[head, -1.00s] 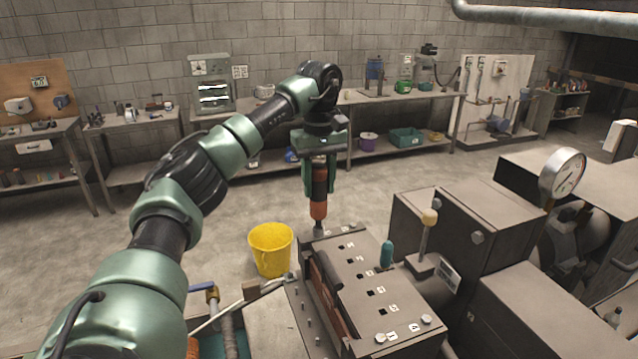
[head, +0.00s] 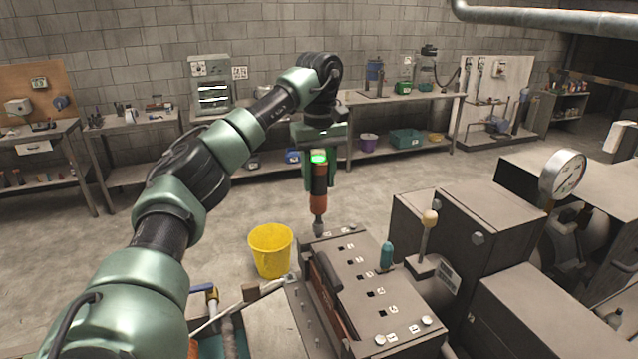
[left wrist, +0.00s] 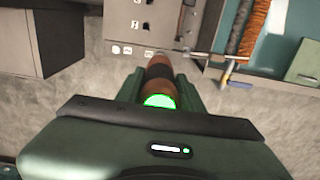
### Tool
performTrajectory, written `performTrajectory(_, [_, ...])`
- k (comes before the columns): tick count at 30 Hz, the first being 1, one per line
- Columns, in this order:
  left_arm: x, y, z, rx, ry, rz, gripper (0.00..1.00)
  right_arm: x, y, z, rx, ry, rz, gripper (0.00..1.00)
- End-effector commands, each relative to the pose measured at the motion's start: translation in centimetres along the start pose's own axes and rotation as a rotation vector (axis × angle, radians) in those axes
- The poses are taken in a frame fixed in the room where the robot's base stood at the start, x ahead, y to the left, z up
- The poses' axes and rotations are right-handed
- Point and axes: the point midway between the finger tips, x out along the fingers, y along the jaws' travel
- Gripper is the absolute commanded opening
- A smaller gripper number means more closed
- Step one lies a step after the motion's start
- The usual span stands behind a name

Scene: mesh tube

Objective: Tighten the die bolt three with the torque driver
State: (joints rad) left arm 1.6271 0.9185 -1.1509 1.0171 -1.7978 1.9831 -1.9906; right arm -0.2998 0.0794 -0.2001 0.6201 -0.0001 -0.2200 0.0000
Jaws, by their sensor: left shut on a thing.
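My left gripper (head: 319,176) is shut on the torque driver (head: 319,200), an upright orange and black tool with a grey nose. A green light glows on its top end. The driver's nose is at the far left corner of the die block (head: 345,285), over or on a bolt there; the bolt head is hidden, so contact cannot be told. Two bolts (head: 380,339) (head: 427,320) show at the block's near end, beside small labels. The left wrist view shows the driver (left wrist: 158,78) between the fingers, its green light lit. My right gripper is out of view.
A teal-handled tool (head: 386,255) stands upright at the block's right edge. A lever with a pale knob (head: 429,218) and a pressure gauge (head: 563,173) rise to the right. A yellow bucket (head: 271,250) stands on the floor left of the block. The floor behind is open.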

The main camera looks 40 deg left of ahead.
Motion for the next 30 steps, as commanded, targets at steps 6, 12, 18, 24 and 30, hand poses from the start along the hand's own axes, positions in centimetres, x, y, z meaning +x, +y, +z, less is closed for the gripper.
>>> performTrajectory(6, [-1.5,0.1,0.0,0.0,0.003,0.006,0.0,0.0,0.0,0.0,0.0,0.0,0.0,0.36])
performTrajectory(12, [-2.7,0.1,0.0,0.001,0.005,0.005,0.0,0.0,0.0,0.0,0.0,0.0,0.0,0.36])
performTrajectory(18, [-3.7,0.1,0.0,0.0,0.004,0.005,0.0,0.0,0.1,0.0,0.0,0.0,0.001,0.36])
performTrajectory(24, [-4.1,0.1,0.0,0.001,0.003,0.005,0.0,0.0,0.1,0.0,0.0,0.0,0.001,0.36])
performTrajectory(30, [-4.1,0.1,0.0,0.001,0.002,0.004,0.0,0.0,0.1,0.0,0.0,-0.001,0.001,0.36])
